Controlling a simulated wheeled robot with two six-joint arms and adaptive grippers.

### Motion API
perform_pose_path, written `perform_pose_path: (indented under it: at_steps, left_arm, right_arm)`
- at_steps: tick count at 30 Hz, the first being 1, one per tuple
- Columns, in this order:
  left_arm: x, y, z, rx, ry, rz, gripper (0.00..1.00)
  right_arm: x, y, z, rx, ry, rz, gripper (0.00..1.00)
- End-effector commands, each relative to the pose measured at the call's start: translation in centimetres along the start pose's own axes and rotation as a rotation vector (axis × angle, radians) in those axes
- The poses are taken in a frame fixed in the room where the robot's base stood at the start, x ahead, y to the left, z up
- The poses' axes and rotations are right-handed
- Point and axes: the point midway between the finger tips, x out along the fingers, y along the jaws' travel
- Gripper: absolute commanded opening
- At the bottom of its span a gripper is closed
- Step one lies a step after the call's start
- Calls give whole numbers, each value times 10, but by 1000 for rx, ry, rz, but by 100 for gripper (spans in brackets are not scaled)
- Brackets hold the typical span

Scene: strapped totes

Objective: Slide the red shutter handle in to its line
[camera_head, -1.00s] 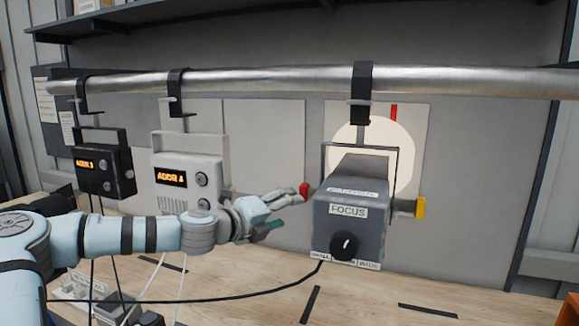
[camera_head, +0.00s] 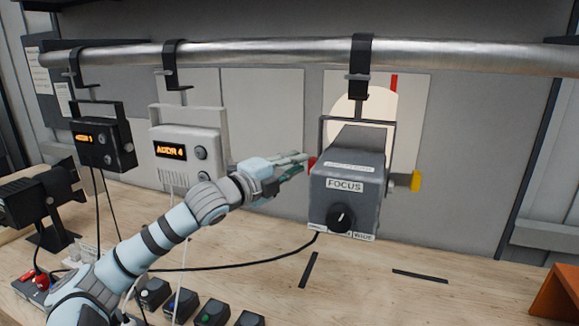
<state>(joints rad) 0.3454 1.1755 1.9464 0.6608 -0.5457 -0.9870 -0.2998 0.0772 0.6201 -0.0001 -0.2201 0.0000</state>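The grey lamp marked FOCUS (camera_head: 344,190) hangs from the silver pipe by a black clamp. Its red shutter handle (camera_head: 312,165) sticks out of the left side, and only a small part shows. A yellow handle (camera_head: 416,181) sticks out on the right side. My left gripper (camera_head: 304,163) is at the lamp's left, its fingertips at or very near the red handle. The fingers look close together, but I cannot tell whether they are shut or touching the handle. No line on the handle can be made out. My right gripper is not in view.
A white ADDR 4 lamp (camera_head: 188,150) and a black lamp (camera_head: 103,140) hang to the left on the pipe (camera_head: 270,53). A lit disc with a red strip (camera_head: 394,85) shows behind. Cables and small boxes (camera_head: 212,312) lie on the wooden bench (camera_head: 260,285).

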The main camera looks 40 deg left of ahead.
Motion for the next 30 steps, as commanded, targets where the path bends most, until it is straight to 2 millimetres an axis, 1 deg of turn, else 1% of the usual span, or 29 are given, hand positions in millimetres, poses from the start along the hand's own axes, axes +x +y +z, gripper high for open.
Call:
perform_pose_path:
  at_steps: [1, 9, 10, 15, 17, 26, 29, 30]
  left_arm:
    - [0, 13, 1, -7, -5, 30, 0]
    - [1, 14, 0, -10, -3, 32, 0]
    - [1, 14, 0, -11, -3, 32, 18]
    - [1, 13, 0, -9, -3, 30, 45]
    - [1, 12, 0, -8, -3, 28, 53]
    - [0, 8, 1, -5, -5, 21, 53]
    - [0, -4, 2, -6, -6, 17, 53]
    - [0, -13, 2, -7, -7, 16, 53]
  right_arm:
    - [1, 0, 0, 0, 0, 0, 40]
    - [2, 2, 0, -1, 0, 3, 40]
    - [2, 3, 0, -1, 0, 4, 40]
    - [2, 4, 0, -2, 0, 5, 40]
    - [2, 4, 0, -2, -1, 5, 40]
    - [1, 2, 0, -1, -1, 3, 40]
    - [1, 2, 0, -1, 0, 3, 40]
    - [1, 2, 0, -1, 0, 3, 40]
